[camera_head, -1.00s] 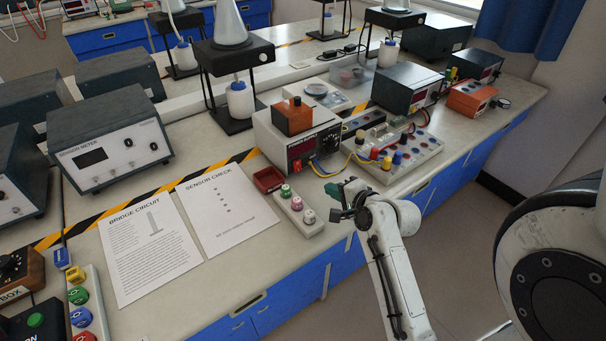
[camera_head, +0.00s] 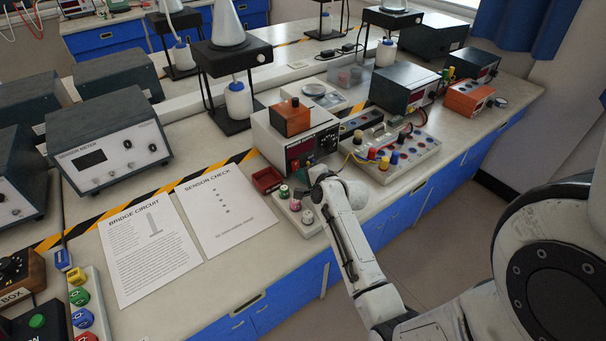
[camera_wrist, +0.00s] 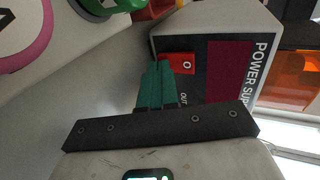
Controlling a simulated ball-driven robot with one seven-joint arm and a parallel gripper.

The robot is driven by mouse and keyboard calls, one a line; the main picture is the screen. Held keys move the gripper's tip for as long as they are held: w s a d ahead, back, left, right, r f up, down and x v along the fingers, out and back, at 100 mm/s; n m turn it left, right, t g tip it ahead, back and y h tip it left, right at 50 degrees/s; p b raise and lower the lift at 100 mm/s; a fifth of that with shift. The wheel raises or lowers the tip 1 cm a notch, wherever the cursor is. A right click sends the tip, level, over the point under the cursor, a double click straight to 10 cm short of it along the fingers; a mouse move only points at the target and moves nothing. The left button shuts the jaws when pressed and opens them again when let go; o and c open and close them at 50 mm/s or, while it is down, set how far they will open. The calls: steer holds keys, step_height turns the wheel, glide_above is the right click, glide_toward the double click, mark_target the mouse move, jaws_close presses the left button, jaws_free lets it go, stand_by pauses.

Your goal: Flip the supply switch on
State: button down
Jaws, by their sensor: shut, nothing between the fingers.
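The power supply (camera_head: 284,151) is a white box with a dark front panel, standing on the bench in the head view. In the wrist view its front panel (camera_wrist: 206,96) is close and turned sideways. Its red rocker switch (camera_wrist: 184,62), marked "O", sits on the panel near the edge. My gripper (camera_wrist: 158,68) has its teal fingers shut together and empty. The fingertips are just beside the switch in the picture, partly overlapping its edge; I cannot tell whether they touch it. In the head view my wrist hides most of the fingers.
A white block with several coloured knobs (camera_head: 292,204) stands just in front of the supply, beside a red tray (camera_head: 266,180). A board with coloured sockets and wires (camera_head: 408,152) is to the right. An orange box (camera_head: 291,118) sits on top of the supply. Paper sheets (camera_head: 152,245) lie left.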

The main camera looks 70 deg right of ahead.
stand_by(0.3)
steer(key=shift+w+f+b, duration=0.2)
steer(key=shift+f+b, duration=0.2)
steer(key=shift+b, duration=0.4)
steer(key=shift+d+r+t, duration=0.1)
steer(key=shift+r+t, duration=0.2)
steer(key=shift+p, duration=0.3)
steer(key=shift+r+p, duration=0.8)
steer(key=shift+r, duration=0.1)
